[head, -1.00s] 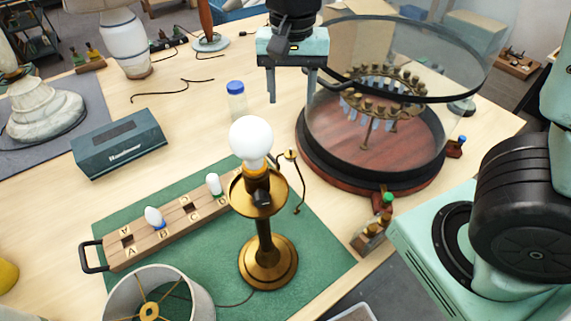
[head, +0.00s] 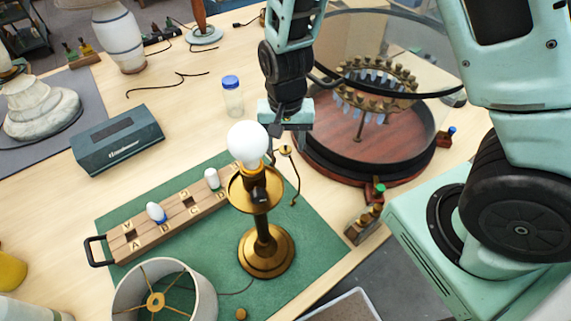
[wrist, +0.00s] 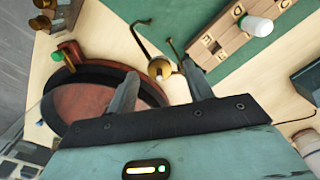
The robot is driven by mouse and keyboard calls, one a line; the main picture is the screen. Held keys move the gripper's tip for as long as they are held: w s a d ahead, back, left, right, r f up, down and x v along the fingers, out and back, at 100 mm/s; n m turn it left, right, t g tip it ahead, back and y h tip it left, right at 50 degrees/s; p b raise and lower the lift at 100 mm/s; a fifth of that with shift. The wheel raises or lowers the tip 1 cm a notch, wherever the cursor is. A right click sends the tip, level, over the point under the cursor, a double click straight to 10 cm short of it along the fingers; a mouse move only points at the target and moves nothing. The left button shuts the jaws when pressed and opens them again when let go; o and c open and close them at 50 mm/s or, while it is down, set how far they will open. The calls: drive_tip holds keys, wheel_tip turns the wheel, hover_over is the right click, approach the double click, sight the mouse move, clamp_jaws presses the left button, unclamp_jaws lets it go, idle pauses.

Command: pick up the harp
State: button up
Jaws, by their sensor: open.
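The harp, as far as I can tell, is the thin bent brass wire piece (head: 296,182) beside the lamp on the green mat, with a round brass part at its far end. In the wrist view its curved wire (wrist: 141,42) and round part lie between and just beyond the fingertips. My gripper (head: 284,143) is open above and behind this far end; in the head view its fingers are partly hidden by the bulb. In the wrist view my gripper (wrist: 160,72) has its fingers apart, with nothing clearly held. The brass lamp (head: 264,248) stands upright with a white bulb (head: 248,143).
A glass dome on a round wooden base (head: 350,165) stands close to the right of my gripper. A wooden lettered block (head: 170,230) with small bulbs lies left of the lamp. A lampshade (head: 200,290), a blue-capped jar (head: 232,100) and a dark teal box (head: 118,140) are nearby.

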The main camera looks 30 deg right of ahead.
drive_tip(key=shift+f, duration=1.4)
clamp_jaws()
drive_tip(key=shift+r, duration=0.1)
